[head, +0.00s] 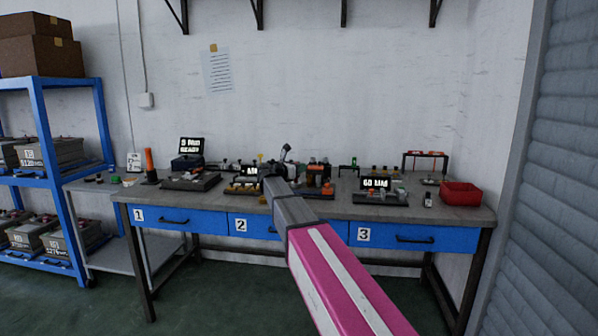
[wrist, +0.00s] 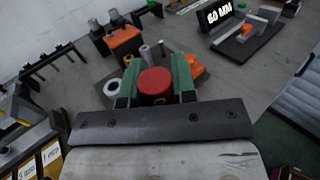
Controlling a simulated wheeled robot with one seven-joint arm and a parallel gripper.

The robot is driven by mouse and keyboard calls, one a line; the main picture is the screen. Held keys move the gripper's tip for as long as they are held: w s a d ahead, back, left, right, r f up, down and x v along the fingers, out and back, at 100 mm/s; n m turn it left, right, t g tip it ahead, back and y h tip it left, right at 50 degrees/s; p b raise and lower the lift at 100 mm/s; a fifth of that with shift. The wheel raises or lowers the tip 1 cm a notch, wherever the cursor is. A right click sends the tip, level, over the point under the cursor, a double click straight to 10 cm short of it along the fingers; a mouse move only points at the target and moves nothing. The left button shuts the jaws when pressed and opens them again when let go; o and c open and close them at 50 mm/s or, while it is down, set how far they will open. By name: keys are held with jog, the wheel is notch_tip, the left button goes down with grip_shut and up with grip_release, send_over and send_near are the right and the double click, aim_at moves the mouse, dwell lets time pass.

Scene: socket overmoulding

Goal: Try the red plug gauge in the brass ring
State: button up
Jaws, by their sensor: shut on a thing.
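The red plug gauge (wrist: 155,84) shows in the wrist view as a round red end between the two green fingers of my gripper (wrist: 156,88). The fingers are shut on its sides. A pale ring (wrist: 112,86) lies to the left of the left finger, and cylinders and an orange part (wrist: 193,64) stand just beyond. A yellowish edge beside the right finger may be the brass ring, but it is mostly hidden and I cannot tell. In the head view my arm reaches over the middle of the bench and the plug gauge cannot be made out.
The grey workbench (head: 345,207) has blue drawers numbered 1 to 3. A red bin (head: 461,193) stands at its right end. A "60 MM" display (head: 375,183) and a fixture are right of my arm. A dark tray (head: 191,181) and an orange post (head: 150,160) are to the left.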

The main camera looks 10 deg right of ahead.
jog(key=shift+s+d+f+m+g, duration=0.2)
jog(key=shift+s+d+m+g, duration=0.2)
jog(key=shift+s+d, duration=0.15)
jog(key=shift+f, duration=0.2)
jog(key=shift+f, duration=2.9)
jog(key=shift+f, duration=0.35)
dwell(4.0)
